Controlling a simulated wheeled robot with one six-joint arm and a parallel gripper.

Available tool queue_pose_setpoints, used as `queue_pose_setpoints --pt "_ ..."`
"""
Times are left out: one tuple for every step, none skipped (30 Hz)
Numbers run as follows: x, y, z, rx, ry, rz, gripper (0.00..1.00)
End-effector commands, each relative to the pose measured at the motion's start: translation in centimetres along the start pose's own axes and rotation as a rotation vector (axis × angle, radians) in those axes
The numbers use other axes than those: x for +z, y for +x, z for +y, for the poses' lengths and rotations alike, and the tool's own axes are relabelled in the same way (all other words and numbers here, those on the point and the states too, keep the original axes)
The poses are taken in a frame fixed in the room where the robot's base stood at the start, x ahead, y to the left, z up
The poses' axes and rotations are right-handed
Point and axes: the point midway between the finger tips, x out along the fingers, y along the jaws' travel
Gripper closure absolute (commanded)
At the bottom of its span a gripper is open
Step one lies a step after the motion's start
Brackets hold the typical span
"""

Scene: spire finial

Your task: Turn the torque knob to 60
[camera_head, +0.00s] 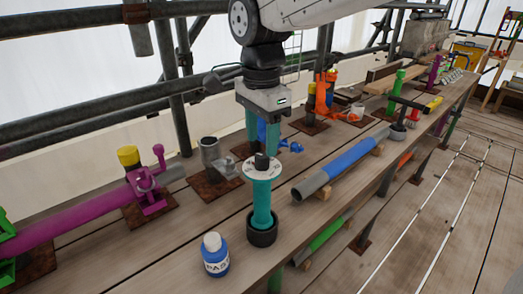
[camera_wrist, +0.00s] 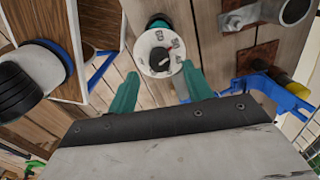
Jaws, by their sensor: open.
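The torque knob is a small black knob (camera_head: 262,161) on a white dial (camera_head: 262,172) with printed marks. The dial tops an upright teal tool (camera_head: 262,203) standing in a black cup (camera_head: 262,232) on the plank bench.
A blue bottle (camera_head: 215,259) with a white cap stands in front left. A blue and grey pipe (camera_head: 345,166) lies to the right on wood blocks. A grey metal cup (camera_head: 211,153) on a rusty plate is to the left. A magenta clamp (camera_head: 148,187) stands further left.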

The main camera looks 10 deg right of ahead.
Motion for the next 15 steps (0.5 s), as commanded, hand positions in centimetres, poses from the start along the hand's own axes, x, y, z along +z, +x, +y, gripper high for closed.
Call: queue_pose_setpoints --pt "0.0 0.9 0.1 0.004 0.000 0.000 0.49" --pt "0.0 1.4 0.1 0.003 0.000 0.000 0.49" --pt "0.0 1.9 0.1 0.003 -0.001 0.000 0.49" --pt "0.0 2.3 0.1 0.002 -0.001 0.000 0.49" --pt "0.0 2.6 0.1 0.002 -0.001 0.000 0.49" --pt "0.0 3.0 0.1 0.002 -0.001 0.000 0.49" --pt "0.0 3.2 0.1 0.002 -0.001 0.000 0.49" --pt "0.0 3.4 0.1 0.001 -0.001 0.000 0.49" --pt "0.0 3.6 0.1 0.000 -0.001 0.000 0.49" --pt "0.0 3.7 0.1 0.000 -0.001 0.000 0.49" --pt "0.0 3.8 0.1 0.000 -0.001 0.000 0.49" --pt "0.0 3.9 0.1 0.000 -0.001 0.000 0.49" --pt "0.0 3.9 0.1 0.000 -0.001 0.000 0.49" --pt "0.0 3.9 0.1 0.000 -0.001 0.000 0.49" --pt "0.0 3.9 0.1 0.000 -0.001 0.000 0.49"
